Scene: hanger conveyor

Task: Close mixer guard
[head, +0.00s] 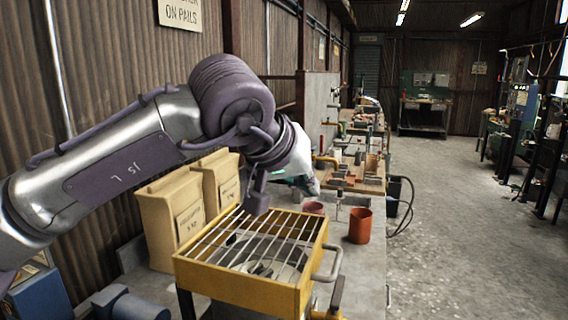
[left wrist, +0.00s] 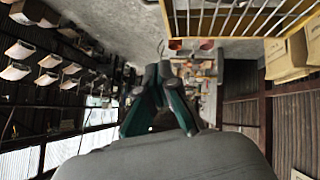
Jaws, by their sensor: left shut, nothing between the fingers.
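The mixer guard (head: 250,244) is a grille of pale bars in a yellow frame, with a grey handle (head: 328,264) at its right side. It lies about level over the mixer's round bowl (head: 262,262), which shows through the bars. I cannot tell whether its edges touch all round. The guard's bars also show at the top right of the left wrist view (left wrist: 235,18). My left gripper (head: 308,184) is above and beyond the guard's far edge, apart from it and partly hidden by my wrist. Its fingers are together and empty in the left wrist view (left wrist: 158,75).
Two tan sacks (head: 172,220) stand left of the mixer, by the corrugated wall. An orange-red cup (head: 360,226) and a reddish pot (head: 314,208) stand on the bench beyond it. A cluttered bench (head: 350,180) runs further back. The floor at right (head: 450,240) is clear.

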